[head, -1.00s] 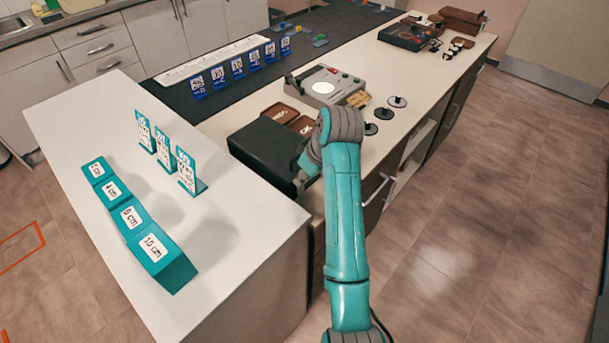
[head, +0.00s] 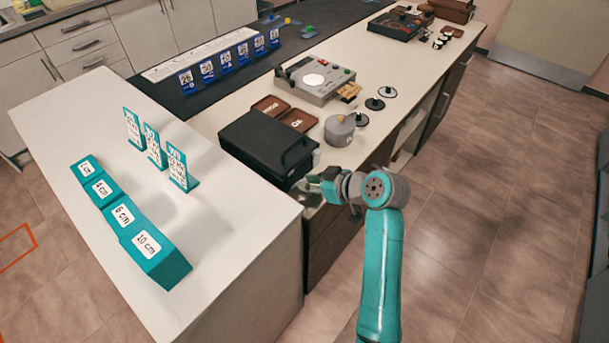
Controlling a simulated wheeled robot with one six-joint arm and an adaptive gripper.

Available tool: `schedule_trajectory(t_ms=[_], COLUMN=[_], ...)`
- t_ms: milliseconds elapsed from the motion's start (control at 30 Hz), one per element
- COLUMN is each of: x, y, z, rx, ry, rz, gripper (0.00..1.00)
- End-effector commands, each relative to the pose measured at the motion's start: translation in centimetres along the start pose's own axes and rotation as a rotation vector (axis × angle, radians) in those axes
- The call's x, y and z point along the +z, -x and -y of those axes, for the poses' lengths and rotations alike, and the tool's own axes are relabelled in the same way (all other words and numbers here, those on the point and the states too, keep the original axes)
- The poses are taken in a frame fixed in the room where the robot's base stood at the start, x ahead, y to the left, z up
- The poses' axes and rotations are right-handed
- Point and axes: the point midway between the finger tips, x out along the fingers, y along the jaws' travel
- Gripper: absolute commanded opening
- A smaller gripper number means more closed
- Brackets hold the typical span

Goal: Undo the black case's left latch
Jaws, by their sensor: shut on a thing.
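The black case (head: 262,138) sits closed on the pale counter, with a dark handle on its lid. My gripper (head: 303,189) is at the case's front side, by its near left end, low against the front face. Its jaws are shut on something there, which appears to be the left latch. The latch itself is hidden by the fingers and too small to make out. A small pale part (head: 316,158) shows farther along the same front side; I cannot tell whether it is the other latch.
Brown trays (head: 270,107), a grey cylinder (head: 340,130) and a grey device (head: 315,80) stand behind the case. Teal blocks (head: 150,255) and teal label stands (head: 178,168) are on the white counter at left. Dark discs (head: 375,104) lie to the right. The floor at right is clear.

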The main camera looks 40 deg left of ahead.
Motion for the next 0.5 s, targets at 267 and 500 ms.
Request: schedule_trajectory(t_ms=[267, 500], x=[2.1, 2.9], y=[0.1, 0.0], z=[0.0, 0.0], rx=[0.000, -0.001], ry=[-0.005, -0.003], rz=[-0.212, -0.331], gripper=[0.00, 0.00])
